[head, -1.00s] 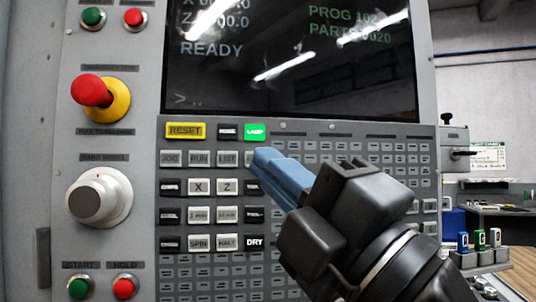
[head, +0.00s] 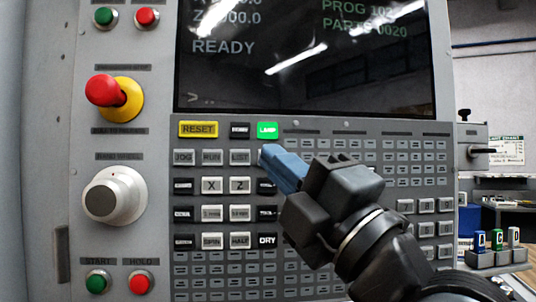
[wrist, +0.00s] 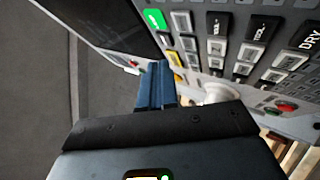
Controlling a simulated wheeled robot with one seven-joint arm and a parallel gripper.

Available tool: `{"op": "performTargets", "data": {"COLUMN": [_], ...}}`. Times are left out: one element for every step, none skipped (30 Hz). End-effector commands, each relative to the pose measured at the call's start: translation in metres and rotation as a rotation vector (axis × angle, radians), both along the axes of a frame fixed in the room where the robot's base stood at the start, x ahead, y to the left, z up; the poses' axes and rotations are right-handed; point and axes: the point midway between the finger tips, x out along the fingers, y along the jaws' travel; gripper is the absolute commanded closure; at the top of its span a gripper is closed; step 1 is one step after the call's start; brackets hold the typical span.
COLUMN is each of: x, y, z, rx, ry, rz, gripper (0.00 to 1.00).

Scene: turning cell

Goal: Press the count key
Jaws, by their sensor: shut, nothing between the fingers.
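The machine's key panel (head: 315,215) fills the middle of the head view, below a dark screen. I cannot pick out a key labelled count; several small labels are too blurred to read. My gripper (head: 268,155) is shut, its blue fingers together and empty. In the head view the fingertips overlap the key spot right of the LIST key (head: 240,157), just below the lit green LAMP key (head: 267,130), and hide that key. The wrist view shows the blue fingers (wrist: 156,75) pointing at the panel; contact cannot be told. The green key also shows there (wrist: 155,19).
A yellow-framed RESET key (head: 198,129) is at the upper left. A red emergency knob (head: 105,91), a handwheel (head: 112,196), and START (head: 98,283) and HOLD (head: 140,283) buttons stick out on the left. The screen (head: 305,60) reads READY and PARTS 0020.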

Motion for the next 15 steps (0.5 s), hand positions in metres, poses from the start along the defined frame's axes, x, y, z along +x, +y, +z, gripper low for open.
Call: {"op": "performTargets", "data": {"x": [0.007, 0.010, 0.014, 0.017, 0.020, 0.023, 0.025, 0.027, 0.029, 0.031, 0.032, 0.032, 0.033, 0.033, 0.034], "y": [0.001, 0.002, 0.002, 0.003, 0.004, 0.004, 0.004, 0.005, 0.005, 0.005, 0.005, 0.005, 0.005, 0.006, 0.006], "z": [0.001, -0.001, -0.004, -0.003, -0.003, -0.003, -0.002, -0.002, -0.002, -0.001, -0.001, -0.001, -0.001, 0.000, 0.000], "rx": [0.000, 0.000, 0.000, 0.000, 0.001, 0.001, 0.001, 0.001, 0.001, 0.001, 0.001, 0.001, 0.001, 0.001, 0.001], "ry": [0.001, 0.000, -0.001, -0.003, -0.002, -0.002, -0.002, -0.002, -0.001, -0.001, -0.001, -0.001, -0.001, -0.001, -0.001], "rz": [0.000, 0.000, 0.000, -0.001, 0.000, 0.000, 0.000, 0.000, 0.000, 0.000, 0.000, 0.000, 0.000, 0.000, 0.000], "gripper": [1.00, 1.00, 1.00, 1.00, 1.00, 1.00, 1.00, 1.00, 1.00, 1.00, 1.00, 1.00, 1.00, 1.00, 1.00]}}
